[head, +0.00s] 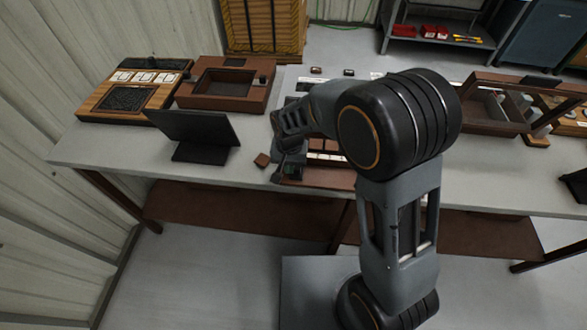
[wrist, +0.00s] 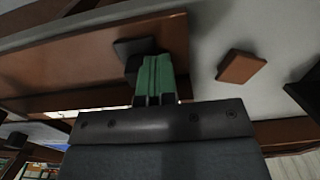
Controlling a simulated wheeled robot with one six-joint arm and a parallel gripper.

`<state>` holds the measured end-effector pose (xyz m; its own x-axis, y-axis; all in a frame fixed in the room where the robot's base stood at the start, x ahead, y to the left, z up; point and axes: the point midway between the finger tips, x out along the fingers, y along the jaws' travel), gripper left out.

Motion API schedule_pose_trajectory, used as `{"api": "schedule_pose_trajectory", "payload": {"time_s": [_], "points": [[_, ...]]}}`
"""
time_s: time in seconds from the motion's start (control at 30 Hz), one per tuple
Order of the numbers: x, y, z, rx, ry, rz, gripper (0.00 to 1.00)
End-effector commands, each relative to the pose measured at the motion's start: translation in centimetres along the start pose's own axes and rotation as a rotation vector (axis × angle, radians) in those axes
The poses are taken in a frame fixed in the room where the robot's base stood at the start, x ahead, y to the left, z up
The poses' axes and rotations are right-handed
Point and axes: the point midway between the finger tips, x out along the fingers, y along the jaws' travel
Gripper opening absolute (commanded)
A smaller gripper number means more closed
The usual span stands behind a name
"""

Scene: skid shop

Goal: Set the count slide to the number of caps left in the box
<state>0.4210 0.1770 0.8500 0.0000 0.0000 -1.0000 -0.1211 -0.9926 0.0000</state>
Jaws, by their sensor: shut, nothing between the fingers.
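My gripper (head: 291,171) is low over the near left corner of a brown board (head: 318,180) with pale strips, largely hidden behind my arm. In the wrist view its green fingers (wrist: 155,78) are shut with nothing between them. A dark square knob (wrist: 134,46) on the brown board (wrist: 60,65) lies just beyond the fingertips. It may be the count slide's knob; I cannot tell whether the fingers touch it. The slide's numbers are not readable. I cannot make out which box holds the caps, or any caps.
A small brown block (head: 262,160) lies left of the board; it also shows in the wrist view (wrist: 241,67). A dark screen (head: 198,128), an open brown box (head: 228,103) and a wooden tray (head: 132,100) stand left. A brown frame (head: 482,117) stands right.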

Motion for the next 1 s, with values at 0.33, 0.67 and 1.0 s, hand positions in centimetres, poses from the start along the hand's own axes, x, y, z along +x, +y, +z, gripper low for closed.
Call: {"api": "schedule_pose_trajectory", "payload": {"time_s": [0.33, 0.67, 1.0], "points": [[0.0, 1.6, 0.0, 0.0, 0.0, 0.0, 0.0], [0.0, 1.6, 0.0, 0.0, 0.0, 0.0, 0.0], [0.0, 2.4, 0.0, 0.001, 0.0, 0.0, 0.0]]}}
